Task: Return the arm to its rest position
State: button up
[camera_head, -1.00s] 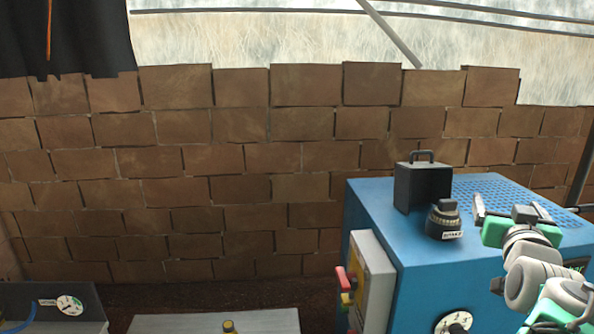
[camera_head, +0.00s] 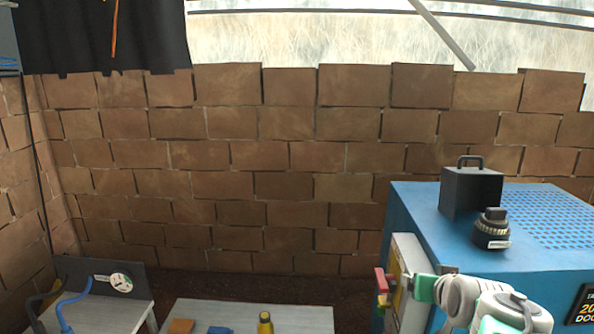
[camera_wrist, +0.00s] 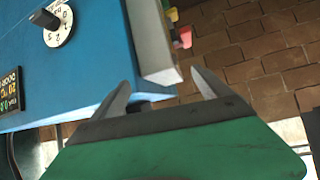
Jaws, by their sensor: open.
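My gripper shows large in the wrist view (camera_wrist: 165,92), with its two grey fingers spread apart and nothing between them. In the head view my green and white arm (camera_head: 490,305) is folded low at the right, in front of the blue machine (camera_head: 415,215). The gripper's fingers cannot be made out clearly there. In the wrist view the blue machine (camera_wrist: 85,70) and the side of its grey control box (camera_wrist: 150,40) lie beyond the fingers. I cannot tell how close they are.
A black box with a handle (camera_head: 470,192) and a black knob-like part (camera_head: 491,230) stand on the machine. Coloured buttons (camera_head: 380,285) stick out from the control box (camera_head: 408,262). A grey table (camera_head: 215,315) with a yellow bottle (camera_head: 265,322) stands at the lower middle.

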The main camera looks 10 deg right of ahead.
jog(key=s+a+f+n+g+y, duration=0.1)
jog(key=s+a+f+n+g, duration=0.15)
jog(key=s+a+f, duration=0.35)
jog(key=s+a+f+n+g+y, duration=0.1)
jog(key=s+a+f+g+y, duration=0.2)
jog(key=a, duration=0.6)
jog(key=s+a+f+n+g, duration=0.1)
jog(key=s+a+f+g, duration=0.2)
jog(key=a+f, duration=0.35)
notch_tip(320, 180, up, 11)
jog(key=w+a+t+p, duration=0.1)
jog(key=p, duration=0.7)
jog(key=shift+r, duration=0.2)
jog(key=shift+c, duration=0.6)
